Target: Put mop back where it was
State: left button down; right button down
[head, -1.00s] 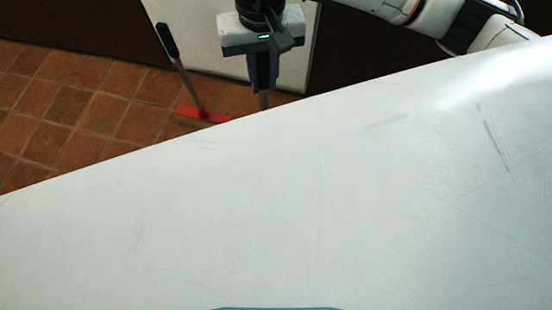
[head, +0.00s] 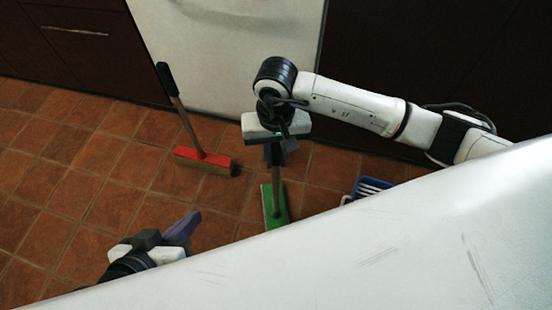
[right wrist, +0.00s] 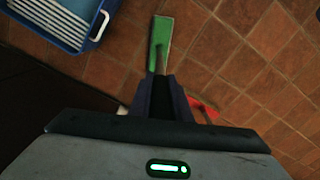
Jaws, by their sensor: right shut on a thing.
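The mop has a flat green head (head: 276,208) and a thin grey handle. In the head view it hangs upright below my right gripper (head: 280,158), which is shut on the handle. Whether the head touches the floor I cannot tell. In the right wrist view the green head (right wrist: 161,42) shows beyond the fingers (right wrist: 160,92), with the handle running between them. My left gripper (head: 182,230) is at the lower left, apart from the mop, its purple finger seen side-on. Whether it is open or shut is unclear.
A red broom (head: 202,158) with a dark-topped handle stands left of the mop. Dark cabinets (head: 75,40) and a white panel (head: 225,45) stand behind. Tiled floor is free at left.

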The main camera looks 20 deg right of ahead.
jog(key=shift+f, duration=0.2)
pick_arm(q)
jog(key=shift+r, duration=0.15)
jog(key=shift+d, duration=0.1)
pick_arm(e)
jog(key=shift+f, duration=0.1)
jog(key=shift+f, duration=0.15)
jog(key=c, duration=1.7)
grip_release()
jog(key=shift+c, duration=0.2)
pick_arm(q)
jog(key=shift+d+r, duration=0.1)
jog(key=shift+r, duration=0.05)
pick_arm(e)
jog(key=shift+o, duration=0.5)
pick_arm(q)
jog(key=shift+r, duration=0.1)
